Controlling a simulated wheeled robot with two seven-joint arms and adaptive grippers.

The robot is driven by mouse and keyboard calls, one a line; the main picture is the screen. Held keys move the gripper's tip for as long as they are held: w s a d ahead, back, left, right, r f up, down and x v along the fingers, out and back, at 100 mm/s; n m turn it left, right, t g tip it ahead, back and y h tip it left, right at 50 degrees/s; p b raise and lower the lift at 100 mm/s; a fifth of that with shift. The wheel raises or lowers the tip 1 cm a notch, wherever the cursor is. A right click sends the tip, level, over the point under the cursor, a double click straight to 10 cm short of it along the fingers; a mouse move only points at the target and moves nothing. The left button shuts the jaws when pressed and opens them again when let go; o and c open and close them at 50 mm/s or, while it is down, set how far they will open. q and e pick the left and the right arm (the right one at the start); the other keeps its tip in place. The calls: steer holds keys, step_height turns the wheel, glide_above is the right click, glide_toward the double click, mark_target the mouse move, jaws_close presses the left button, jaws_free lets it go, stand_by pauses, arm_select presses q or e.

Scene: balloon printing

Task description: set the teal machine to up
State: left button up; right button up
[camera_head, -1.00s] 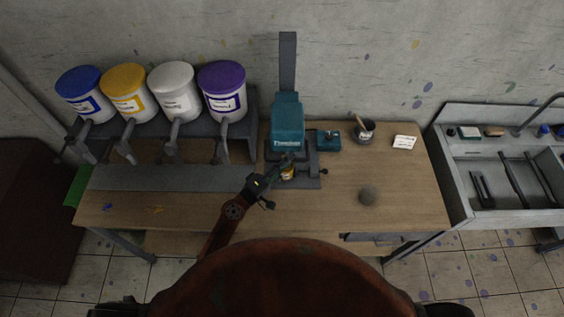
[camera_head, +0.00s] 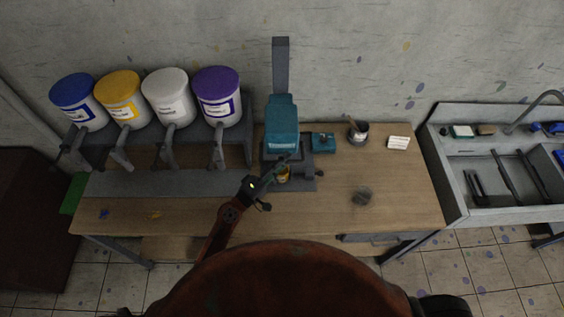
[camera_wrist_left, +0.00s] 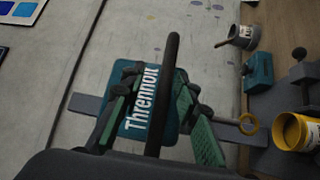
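The teal machine (camera_head: 282,122) stands at the back middle of the wooden table, its teal head on a tall grey column. Its lettered front also shows in the left wrist view (camera_wrist_left: 141,108). My left gripper (camera_head: 284,164) is just in front of and below the teal head. In the left wrist view its green-padded fingers (camera_wrist_left: 155,105) are spread apart. A dark curved bar (camera_wrist_left: 165,90) runs between the fingers; I cannot tell whether they touch it. A yellow can (camera_wrist_left: 296,132) stands at the machine's base, partly hidden by the gripper in the head view. My right gripper is not in view.
Several paint buckets (camera_head: 167,95) stand on a grey rack at the left. A grey sink (camera_head: 455,190) adjoins. The table's front right is mostly clear.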

arm_select(q)
steer(key=v, duration=1.2)
steer(key=shift+r, duration=0.1)
